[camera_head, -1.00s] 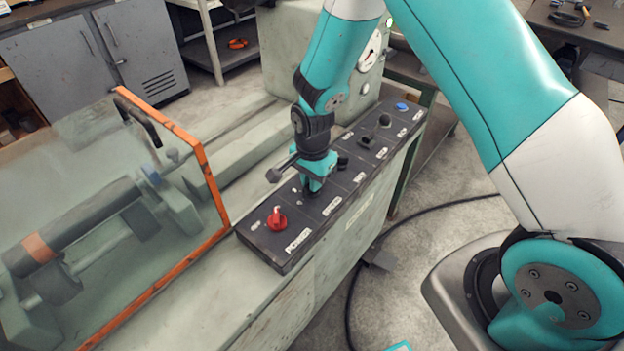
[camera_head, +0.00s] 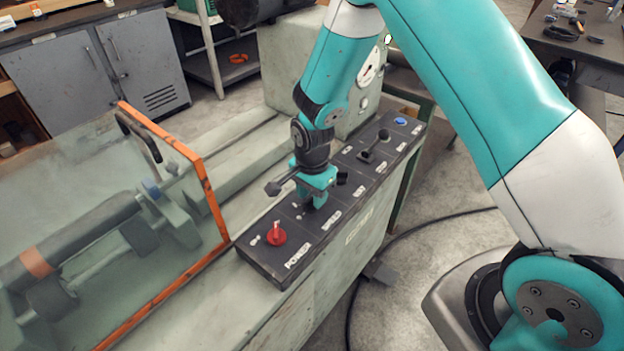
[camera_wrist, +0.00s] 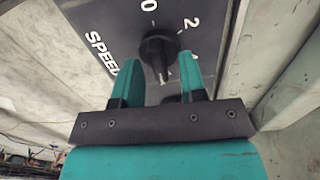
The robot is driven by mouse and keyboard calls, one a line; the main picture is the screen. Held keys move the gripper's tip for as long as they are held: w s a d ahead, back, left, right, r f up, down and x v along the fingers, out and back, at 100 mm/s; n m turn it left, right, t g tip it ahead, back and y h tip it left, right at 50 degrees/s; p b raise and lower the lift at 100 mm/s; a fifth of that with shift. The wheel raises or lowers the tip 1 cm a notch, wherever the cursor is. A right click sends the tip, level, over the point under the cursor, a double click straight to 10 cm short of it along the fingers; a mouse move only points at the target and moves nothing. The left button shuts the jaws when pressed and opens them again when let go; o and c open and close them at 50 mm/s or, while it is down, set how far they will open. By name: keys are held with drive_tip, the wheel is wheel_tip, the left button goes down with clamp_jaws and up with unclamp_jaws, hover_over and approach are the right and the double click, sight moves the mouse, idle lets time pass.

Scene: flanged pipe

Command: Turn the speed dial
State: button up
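The speed dial is a black knob (camera_wrist: 159,50) with a pale pointer line, on a dark panel marked "SPEED", "0" and "2" in the wrist view. My gripper (camera_wrist: 158,72) has its two teal fingers spread apart, one on each side of the dial's lower part. The right fingertip is close beside the knob; I cannot tell whether it touches. In the head view my gripper (camera_head: 309,205) points down at the control panel (camera_head: 262,262) and hides the dial.
A red power switch (camera_head: 276,234) stands on the panel's near end. A lever (camera_head: 371,150) and a blue button (camera_head: 401,121) are farther along. An orange-framed clear guard (camera_head: 207,190) stands to the left.

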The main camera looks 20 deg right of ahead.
wheel_tip(320, 180, up, 17)
drive_tip(key=b, duration=0.1)
drive_tip(key=shift+r, duration=0.1)
idle(0.5)
drive_tip(key=s+a+r+n+y, duration=0.2)
drive_tip(key=s+r+n, duration=0.2)
drive_tip(key=s+n, duration=0.6)
drive_tip(key=s+a+r+n+y, duration=0.2)
drive_tip(key=s+r+n, duration=0.3)
drive_tip(key=s+n, duration=0.4)
drive_tip(key=s+a, duration=0.1)
drive_tip(key=s, duration=0.3)
drive_tip(key=shift+s+a+r+n, duration=0.15)
drive_tip(key=shift+s+r+n, duration=0.15)
drive_tip(key=shift+n, duration=0.1)
